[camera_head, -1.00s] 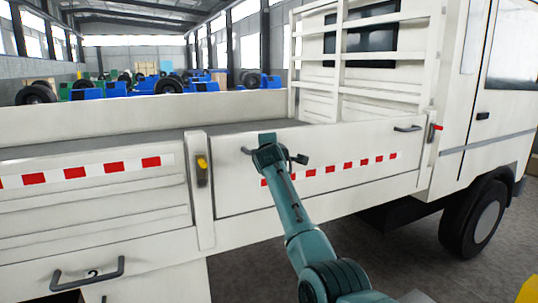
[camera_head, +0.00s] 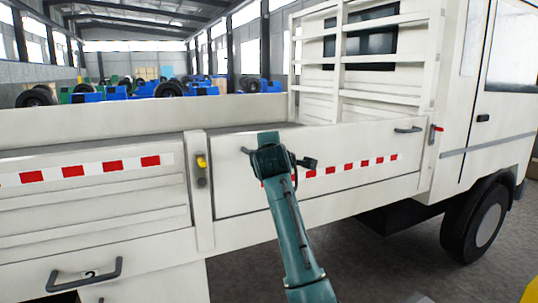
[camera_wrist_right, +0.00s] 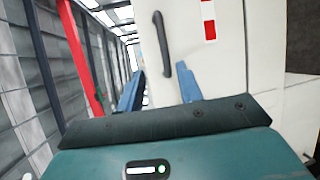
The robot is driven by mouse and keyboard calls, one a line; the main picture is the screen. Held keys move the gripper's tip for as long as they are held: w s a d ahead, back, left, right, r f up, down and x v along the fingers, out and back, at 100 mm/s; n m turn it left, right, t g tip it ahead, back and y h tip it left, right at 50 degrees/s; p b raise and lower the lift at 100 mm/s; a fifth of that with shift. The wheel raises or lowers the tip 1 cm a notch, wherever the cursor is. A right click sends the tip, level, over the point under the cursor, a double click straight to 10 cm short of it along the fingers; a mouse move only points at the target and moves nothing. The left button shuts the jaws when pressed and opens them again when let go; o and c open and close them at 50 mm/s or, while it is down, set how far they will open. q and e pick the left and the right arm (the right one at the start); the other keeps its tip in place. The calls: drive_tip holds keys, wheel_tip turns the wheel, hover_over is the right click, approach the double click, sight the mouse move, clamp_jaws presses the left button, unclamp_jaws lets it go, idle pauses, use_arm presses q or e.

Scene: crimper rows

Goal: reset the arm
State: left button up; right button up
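My right arm (camera_head: 291,225) reaches up in front of the white truck's side panel (camera_head: 350,185) in the head view. Its wrist hides the gripper there. In the right wrist view the two blue fingers of my right gripper (camera_wrist_right: 161,82) are apart with nothing between their tips. A dark panel handle (camera_wrist_right: 162,45) shows just beyond them, and I cannot tell how far it is from the tips. In the head view the panel's left handle (camera_head: 246,150) is mostly covered by my wrist. My left gripper is in neither view.
The panel's right handle (camera_head: 408,129) is clear of the arm. A lower handle (camera_head: 84,275) sticks out at bottom left. Open floor (camera_head: 370,270) lies before the truck.

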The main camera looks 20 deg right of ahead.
idle(0.3)
drive_tip(key=s+a+f+m+y, duration=0.1)
drive_tip(key=s+f, duration=0.3)
drive_tip(key=f, duration=0.6)
drive_tip(key=s+a+f+m+g+y, duration=0.15)
drive_tip(key=s+f, duration=0.25)
drive_tip(key=f, duration=0.6)
drive_tip(key=s+a+f+m+y, duration=0.15)
drive_tip(key=s+f, duration=0.25)
drive_tip(key=f, duration=0.6)
drive_tip(key=s+a+f+m+g+y, duration=0.1)
drive_tip(key=s+a+f+m, duration=0.1)
drive_tip(key=s+f, duration=0.3)
drive_tip(key=s+a+f+m+g+y, duration=0.1)
drive_tip(key=s+a+f+m, duration=0.2)
drive_tip(key=s, duration=1.1)
drive_tip(key=s+a+f+m+g+y, duration=0.1)
drive_tip(key=s+a+f+m+y, duration=0.1)
drive_tip(key=s+f, duration=0.6)
drive_tip(key=shift+s+a+m, duration=0.2)
drive_tip(key=shift+s+m, duration=0.5)
drive_tip(key=shift+s, duration=0.35)
drive_tip(key=shift+c, duration=0.3)
